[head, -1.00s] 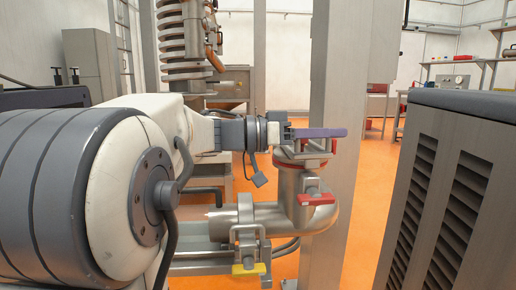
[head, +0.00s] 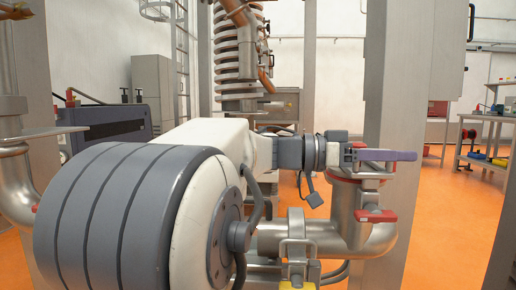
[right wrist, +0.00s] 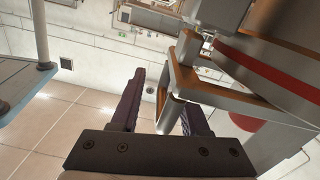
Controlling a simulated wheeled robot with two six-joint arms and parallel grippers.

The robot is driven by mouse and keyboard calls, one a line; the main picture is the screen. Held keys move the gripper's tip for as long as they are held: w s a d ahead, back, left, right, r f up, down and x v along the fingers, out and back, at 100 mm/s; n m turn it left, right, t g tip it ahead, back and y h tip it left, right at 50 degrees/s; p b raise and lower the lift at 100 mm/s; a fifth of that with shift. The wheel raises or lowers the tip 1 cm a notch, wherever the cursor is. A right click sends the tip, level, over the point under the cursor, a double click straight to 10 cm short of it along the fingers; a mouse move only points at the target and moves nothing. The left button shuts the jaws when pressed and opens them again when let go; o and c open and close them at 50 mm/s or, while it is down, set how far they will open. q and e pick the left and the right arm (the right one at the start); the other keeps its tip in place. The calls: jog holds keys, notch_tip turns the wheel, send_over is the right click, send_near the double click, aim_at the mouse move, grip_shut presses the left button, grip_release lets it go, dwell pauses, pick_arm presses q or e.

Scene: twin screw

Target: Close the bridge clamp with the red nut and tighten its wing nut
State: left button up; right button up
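My right gripper (head: 390,155), with purple fingers, is above a grey metal pipe elbow (head: 352,232) in the head view. A flat red piece (head: 375,216), perhaps the red nut, is on the elbow's front below the gripper. In the right wrist view the fingers (right wrist: 160,115) are apart. A short grey metal rod (right wrist: 170,112) shows between or just beyond them; contact cannot be told. A grey clamp-like bracket (head: 297,250) with a yellow piece (head: 297,285) is around the horizontal pipe. The bridge clamp's bar cannot be made out clearly. My left gripper is out of view.
A grey post (head: 390,80) rises close behind the elbow. Another pipe assembly (head: 14,165) stands at the far left. A coil column (head: 238,65) is behind my arm. Orange floor (head: 450,215) is open at the right, before a workbench (head: 485,140).

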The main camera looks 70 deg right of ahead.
jog(key=shift+w, duration=0.15)
jog(key=shift+w+r, duration=0.1)
jog(key=shift+w, duration=0.25)
jog(key=w+a+p, duration=0.2)
jog(key=w, duration=0.7)
jog(key=shift+w, duration=0.2)
